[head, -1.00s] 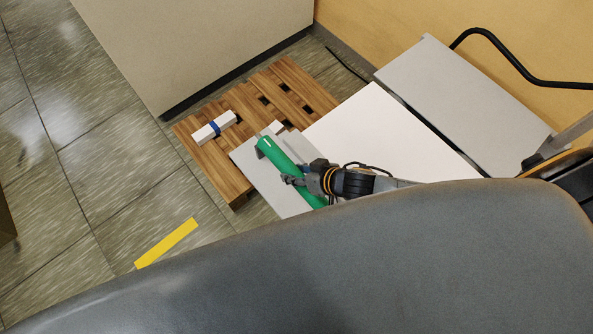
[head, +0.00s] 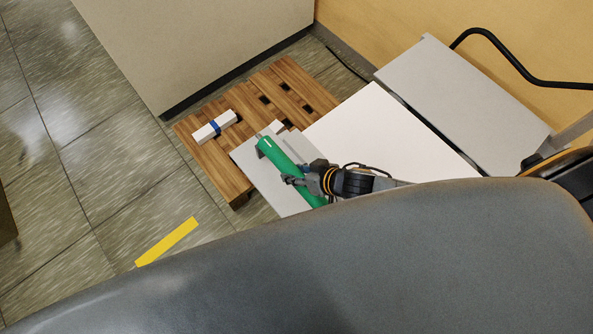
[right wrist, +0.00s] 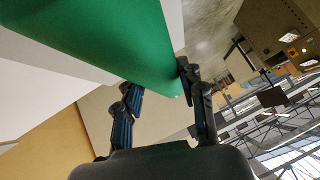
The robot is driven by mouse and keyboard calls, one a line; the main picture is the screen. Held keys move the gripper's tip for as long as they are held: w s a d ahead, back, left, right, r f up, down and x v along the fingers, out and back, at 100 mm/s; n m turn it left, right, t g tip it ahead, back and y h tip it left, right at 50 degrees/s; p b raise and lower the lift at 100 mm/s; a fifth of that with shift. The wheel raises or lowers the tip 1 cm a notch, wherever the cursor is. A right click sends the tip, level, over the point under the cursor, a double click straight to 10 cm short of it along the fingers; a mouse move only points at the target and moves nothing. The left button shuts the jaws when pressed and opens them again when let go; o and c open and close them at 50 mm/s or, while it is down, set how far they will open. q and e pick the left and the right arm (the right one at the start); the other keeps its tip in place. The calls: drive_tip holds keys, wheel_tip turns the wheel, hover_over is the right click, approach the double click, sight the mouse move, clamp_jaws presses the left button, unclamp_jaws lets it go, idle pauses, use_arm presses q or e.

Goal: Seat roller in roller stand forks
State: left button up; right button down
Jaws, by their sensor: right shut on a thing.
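The green roller (head: 283,162) lies at a slant over the light grey roller stand (head: 250,161) in the head view. My right gripper (head: 288,180) is shut on the roller from its right side. In the right wrist view the roller (right wrist: 110,35) passes between the two fingers of the gripper (right wrist: 158,85). The roller's upper end is near a raised grey part of the stand; I cannot tell if it sits in a fork. The roller's lower end and the near part of the stand are hidden by my own body. My left gripper is not in view.
A wooden pallet (head: 222,166) lies behind and left of the stand, with a white bundle with a blue band (head: 208,128) on it. A white panel (head: 385,128) and a grey panel (head: 460,95) are to the right. A yellow strip (head: 166,243) marks open floor.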

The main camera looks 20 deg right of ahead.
drive_tip(key=shift+f+b, duration=1.05)
drive_tip(key=shift+f, duration=0.65)
drive_tip(key=shift+w+a+f, duration=0.1)
drive_tip(key=shift+f, duration=0.2)
drive_tip(key=shift+f+b, duration=0.15)
drive_tip(key=shift+b, duration=0.15)
drive_tip(key=c, duration=0.8)
unclamp_jaws()
drive_tip(key=shift+o, duration=0.4)
drive_tip(key=shift+f, duration=0.1)
